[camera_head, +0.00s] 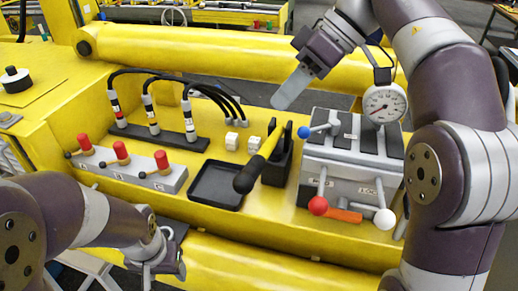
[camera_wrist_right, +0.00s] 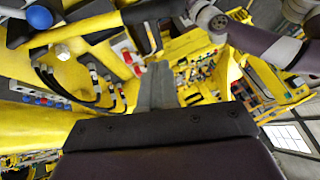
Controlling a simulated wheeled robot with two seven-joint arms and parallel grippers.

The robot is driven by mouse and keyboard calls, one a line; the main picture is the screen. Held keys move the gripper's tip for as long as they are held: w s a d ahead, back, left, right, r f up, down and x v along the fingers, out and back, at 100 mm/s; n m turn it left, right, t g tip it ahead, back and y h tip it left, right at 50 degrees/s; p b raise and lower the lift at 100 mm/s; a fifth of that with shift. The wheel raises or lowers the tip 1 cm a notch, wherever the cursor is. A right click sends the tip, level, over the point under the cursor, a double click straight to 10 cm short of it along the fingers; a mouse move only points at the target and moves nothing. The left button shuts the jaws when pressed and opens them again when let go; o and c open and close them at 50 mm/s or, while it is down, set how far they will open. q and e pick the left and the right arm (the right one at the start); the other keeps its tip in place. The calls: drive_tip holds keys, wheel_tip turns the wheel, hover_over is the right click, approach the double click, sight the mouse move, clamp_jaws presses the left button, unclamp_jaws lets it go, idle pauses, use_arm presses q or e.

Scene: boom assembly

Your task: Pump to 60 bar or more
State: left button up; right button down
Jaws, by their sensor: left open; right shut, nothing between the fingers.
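The grey pump block (camera_head: 350,155) stands right of centre on the yellow deck, with a round dial gauge (camera_head: 384,104) on top. The gauge reading is too small to tell. A yellow pump lever with a black grip (camera_head: 246,178) slants down-left from a black bracket (camera_head: 278,160) beside the block. My right gripper (camera_head: 282,101) is shut and empty above the lever, apart from it; its fingers also show in the right wrist view (camera_wrist_right: 157,85). My left gripper (camera_head: 172,258) is open and low at the front edge, away from the pump.
The block carries blue (camera_head: 305,132), red (camera_head: 318,205) and white (camera_head: 385,217) knobs and an orange handle (camera_head: 345,215). A black tray (camera_head: 215,185), a red-knobbed valve bank (camera_head: 130,165) and a hose rack (camera_head: 158,135) lie left. A yellow cylinder (camera_head: 190,48) runs behind.

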drive_tip(key=x, duration=0.6)
drive_tip(key=p, duration=0.1)
hover_over(259, 167)
wheel_tip(259, 167, down, 4)
drive_tip(key=shift+a+f, duration=0.15)
drive_tip(key=shift+f, duration=0.05)
drive_tip(key=shift+w+d+f, duration=0.2)
drive_tip(key=shift+f, duration=0.45)
use_arm(q)
drive_tip(key=shift+w+r, duration=0.35)
drive_tip(key=shift+r, duration=0.15)
drive_tip(key=shift+s, duration=0.2)
use_arm(e)
drive_tip(key=shift+s+a, duration=0.1)
drive_tip(key=shift+s, duration=0.1)
